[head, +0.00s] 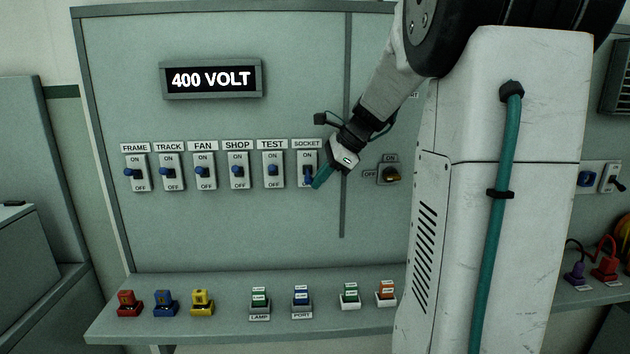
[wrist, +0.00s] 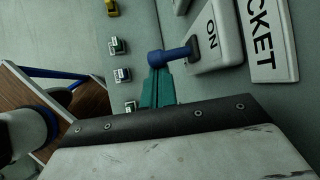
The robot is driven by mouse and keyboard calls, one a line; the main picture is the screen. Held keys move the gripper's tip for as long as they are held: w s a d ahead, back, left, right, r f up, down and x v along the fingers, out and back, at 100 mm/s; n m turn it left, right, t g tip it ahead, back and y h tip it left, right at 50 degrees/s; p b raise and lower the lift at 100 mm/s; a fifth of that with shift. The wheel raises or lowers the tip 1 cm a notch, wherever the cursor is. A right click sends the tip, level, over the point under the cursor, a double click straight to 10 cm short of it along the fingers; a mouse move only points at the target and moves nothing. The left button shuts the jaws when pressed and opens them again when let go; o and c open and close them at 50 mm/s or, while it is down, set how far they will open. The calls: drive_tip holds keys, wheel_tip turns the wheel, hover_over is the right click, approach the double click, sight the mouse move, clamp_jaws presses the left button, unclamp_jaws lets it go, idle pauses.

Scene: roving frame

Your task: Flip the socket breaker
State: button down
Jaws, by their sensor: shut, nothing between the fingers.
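The SOCKET breaker (head: 307,160) is the rightmost switch in the row on the grey panel, with ON at its top. Its blue lever (head: 308,181) shows low on the plate, by my fingertips. In the wrist view the blue lever (wrist: 177,54) sticks out from the plate beside the word ON. My gripper (head: 320,178) is shut and empty, with its teal fingers right at the lever. In the wrist view the fingertips (wrist: 159,72) meet or nearly meet the lever's knob; I cannot tell if they touch. The OFF mark is hidden.
Several similar breakers stand left, the TEST breaker (head: 272,170) nearest. A rotary switch (head: 390,174) sits right of a vertical panel strip (head: 345,215). A display (head: 211,79) reads 400 VOLT. Below, a shelf (head: 230,322) holds several small coloured blocks. My arm covers the panel's right side.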

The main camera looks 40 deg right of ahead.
drive_tip(key=shift+r+m+g+y, duration=0.3)
drive_tip(key=shift+r+g+y, duration=0.2)
drive_tip(key=shift+g, duration=0.1)
drive_tip(key=shift+r, duration=0.2)
idle(0.4)
drive_tip(key=shift+r, duration=0.7)
drive_tip(key=v, duration=0.7)
drive_tip(key=shift+s+r, duration=0.2)
drive_tip(key=shift+r, duration=0.1)
